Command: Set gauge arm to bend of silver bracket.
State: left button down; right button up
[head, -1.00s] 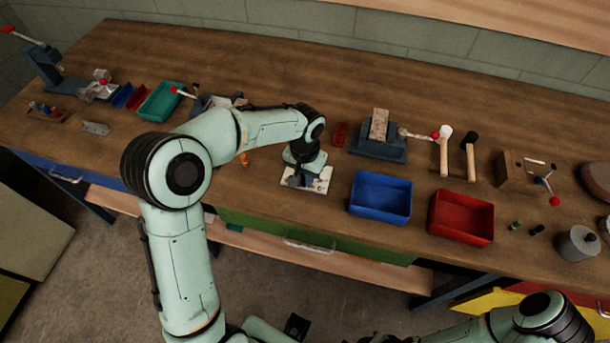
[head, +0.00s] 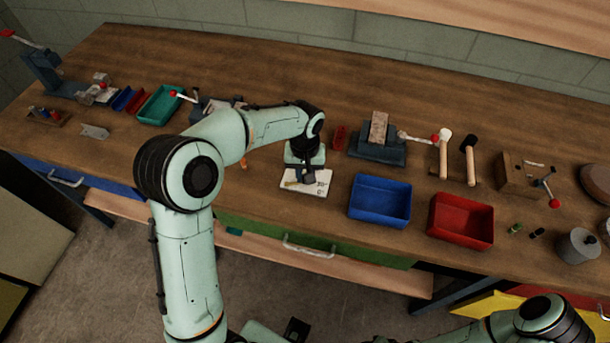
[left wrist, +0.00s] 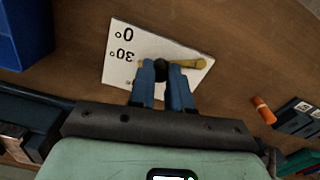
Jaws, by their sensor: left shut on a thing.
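The angle gauge is a white plate (head: 318,188) on the bench near its front edge. It also shows in the left wrist view (left wrist: 120,45), with "0°" and "30°" printed on it. Its brass-coloured arm (left wrist: 190,64) lies across the plate, with a black knob (left wrist: 162,68) on it. My left gripper (left wrist: 165,76) is shut on the gauge arm at the knob; it also shows in the head view (head: 308,175). A silver bracket (head: 95,131) lies on the bench at the far left, apart from the gauge. My right gripper is out of view.
A blue bin (head: 380,200) and a red bin (head: 460,220) stand right of the gauge. A small orange object (left wrist: 264,110) lies beside it. A vise (head: 378,145) stands behind, with hammers (head: 444,155) to its right. A teal tray (head: 160,104) is at left.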

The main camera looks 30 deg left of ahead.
pick_arm(q)
jog(key=shift+w+a+r+n, duration=0.1)
jog(key=shift+w+a+n, duration=0.15)
jog(key=shift+n, duration=0.45)
jog(key=c, duration=1.1)
grip_release()
jog(key=shift+o, duration=0.2)
notch_tip(320, 180, up, 13)
jog(key=p, duration=0.1)
jog(key=shift+r+p, duration=0.2)
jog(key=shift+p, duration=0.1)
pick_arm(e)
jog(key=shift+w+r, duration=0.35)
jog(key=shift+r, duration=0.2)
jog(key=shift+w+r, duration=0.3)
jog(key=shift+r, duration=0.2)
pick_arm(q)
jog(key=shift+f, duration=0.1)
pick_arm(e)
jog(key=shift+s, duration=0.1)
